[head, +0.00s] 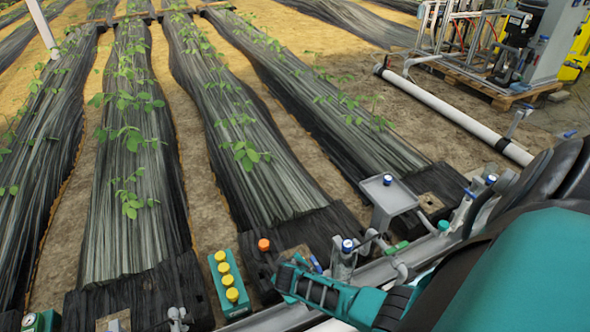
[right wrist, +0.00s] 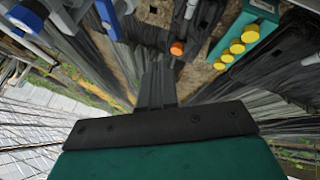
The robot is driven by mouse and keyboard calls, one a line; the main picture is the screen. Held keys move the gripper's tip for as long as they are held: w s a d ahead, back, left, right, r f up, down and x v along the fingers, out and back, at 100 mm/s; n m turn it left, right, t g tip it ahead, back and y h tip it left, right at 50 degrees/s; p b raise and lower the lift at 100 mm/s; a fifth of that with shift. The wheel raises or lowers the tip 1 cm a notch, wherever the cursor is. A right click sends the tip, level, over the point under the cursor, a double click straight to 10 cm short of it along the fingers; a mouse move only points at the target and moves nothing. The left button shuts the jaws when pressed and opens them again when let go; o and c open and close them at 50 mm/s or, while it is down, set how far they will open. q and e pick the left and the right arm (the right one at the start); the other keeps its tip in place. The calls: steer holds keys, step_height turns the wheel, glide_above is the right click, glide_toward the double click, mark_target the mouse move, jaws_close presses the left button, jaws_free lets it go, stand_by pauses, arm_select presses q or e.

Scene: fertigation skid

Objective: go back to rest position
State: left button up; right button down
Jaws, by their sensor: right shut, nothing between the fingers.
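My right gripper (head: 292,282) comes in from the right on its teal and black arm, low in the head view. In the right wrist view, its dark fingers (right wrist: 157,84) are together with nothing between them. It is near an orange cap (head: 263,244) and a teal box with yellow caps (head: 229,281), and no held object shows. In the right wrist view, the orange cap (right wrist: 177,48) and the teal box (right wrist: 262,8) are beyond the fingertips, to the right. Contact with the pipework beside the gripper cannot be told. My left gripper is not in view.
A grey pipe with blue-handled valves (head: 347,246) runs close by my right arm. A small grey tray (head: 390,196) stands behind it. A white pipe (head: 455,115) and a pump skid (head: 500,50) are at back right. Black-covered plant rows (head: 130,190) fill the left and middle.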

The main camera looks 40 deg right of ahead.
arm_select(q)
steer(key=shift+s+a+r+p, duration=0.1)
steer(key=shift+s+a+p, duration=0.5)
steer(key=shift+p, duration=0.4)
arm_select(e)
steer(key=a+r, duration=0.1)
steer(key=r, duration=0.1)
steer(key=s+a+r, duration=0.1)
steer(key=a+r, duration=0.1)
steer(key=shift+r, duration=0.1)
steer(key=shift+s, duration=0.1)
